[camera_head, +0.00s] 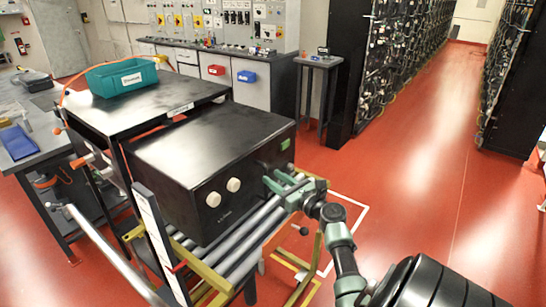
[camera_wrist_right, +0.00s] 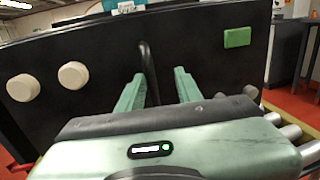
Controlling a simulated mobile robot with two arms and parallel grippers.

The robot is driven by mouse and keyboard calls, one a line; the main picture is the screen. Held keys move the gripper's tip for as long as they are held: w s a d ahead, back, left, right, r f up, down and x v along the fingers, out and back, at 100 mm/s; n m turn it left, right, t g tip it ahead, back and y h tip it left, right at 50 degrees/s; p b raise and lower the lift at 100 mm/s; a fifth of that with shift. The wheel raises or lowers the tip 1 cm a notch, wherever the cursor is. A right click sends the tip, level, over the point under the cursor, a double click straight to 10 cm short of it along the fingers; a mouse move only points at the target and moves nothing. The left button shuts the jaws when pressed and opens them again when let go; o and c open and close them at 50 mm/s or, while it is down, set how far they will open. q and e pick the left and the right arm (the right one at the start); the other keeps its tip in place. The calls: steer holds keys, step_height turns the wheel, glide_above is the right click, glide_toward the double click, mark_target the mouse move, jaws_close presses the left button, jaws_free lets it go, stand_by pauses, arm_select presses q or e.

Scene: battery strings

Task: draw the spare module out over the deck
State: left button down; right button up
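The spare module is a large black box (camera_head: 205,165) with two white knobs (camera_head: 223,191) and a small green label on its front face. It sits at the roller deck (camera_head: 255,236), with bare rollers showing in front of its face. My right gripper (camera_head: 279,182) is at the right part of that face. In the right wrist view its two green fingers (camera_wrist_right: 160,88) are apart. A black upright handle (camera_wrist_right: 149,68) on the module face (camera_wrist_right: 100,60) shows between them, close to the left finger. Contact with the handle cannot be told. My left gripper is out of view.
A black table (camera_head: 150,103) with a teal bin (camera_head: 122,77) stands behind the module. A grey bench (camera_head: 40,140) is at the left. The deck has a yellow frame and a white upright post (camera_head: 155,230) at its left front. Red floor is open to the right.

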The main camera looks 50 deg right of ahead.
steer(key=shift+a+f, duration=0.2)
steer(key=shift+f, duration=0.15)
steer(key=s+b, duration=0.1)
steer(key=s, duration=0.6)
steer(key=shift+s+a, duration=0.35)
steer(key=shift+s, duration=0.05)
